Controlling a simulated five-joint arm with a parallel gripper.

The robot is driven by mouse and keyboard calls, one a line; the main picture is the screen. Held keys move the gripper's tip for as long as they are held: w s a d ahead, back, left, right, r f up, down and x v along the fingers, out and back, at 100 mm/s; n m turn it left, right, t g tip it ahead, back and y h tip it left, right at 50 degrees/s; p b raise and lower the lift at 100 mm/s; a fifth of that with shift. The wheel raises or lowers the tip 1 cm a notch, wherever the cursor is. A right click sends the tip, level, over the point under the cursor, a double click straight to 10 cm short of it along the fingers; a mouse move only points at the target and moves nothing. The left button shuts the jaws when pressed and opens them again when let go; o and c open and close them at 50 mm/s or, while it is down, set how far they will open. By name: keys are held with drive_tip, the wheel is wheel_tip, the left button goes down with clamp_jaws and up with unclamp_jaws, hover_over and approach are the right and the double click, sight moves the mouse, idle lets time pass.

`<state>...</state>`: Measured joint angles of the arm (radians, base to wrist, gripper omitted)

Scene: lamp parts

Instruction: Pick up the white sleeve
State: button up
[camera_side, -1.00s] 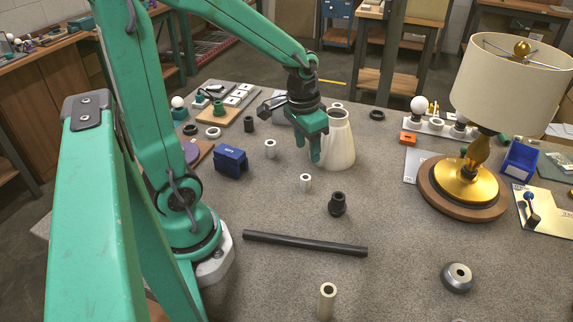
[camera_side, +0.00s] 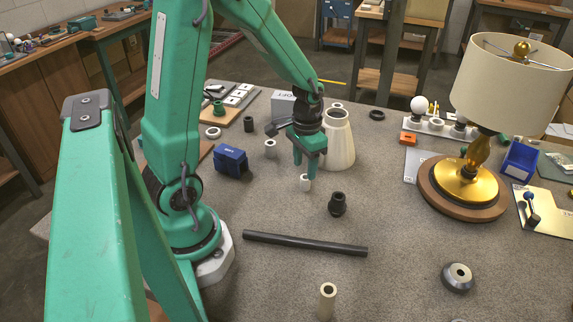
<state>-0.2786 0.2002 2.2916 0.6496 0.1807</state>
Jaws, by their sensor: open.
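A short white sleeve (camera_side: 305,184) stands upright on the grey table near the middle of the view. My gripper (camera_side: 305,167) points down directly over it, with its green fingers apart and nothing held. The fingertips are close to the sleeve's top, and one finger partly covers it; I cannot tell whether they touch. A second small white sleeve (camera_side: 270,149) stands farther back to the left. A longer cream tube (camera_side: 327,302) stands at the front.
A white cone-shaped shade (camera_side: 341,145) stands just behind my gripper. A blue block (camera_side: 231,161) is to the left. A black fitting (camera_side: 337,204) and a long dark rod (camera_side: 304,243) are in front. A lamp (camera_side: 463,190) stands at the right. The front right table is mostly clear.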

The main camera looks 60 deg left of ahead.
sight(304, 189)
drive_tip(key=shift+f, duration=0.35)
drive_tip(key=shift+w+a+f, duration=0.1)
drive_tip(key=shift+f, duration=2.5)
clamp_jaws()
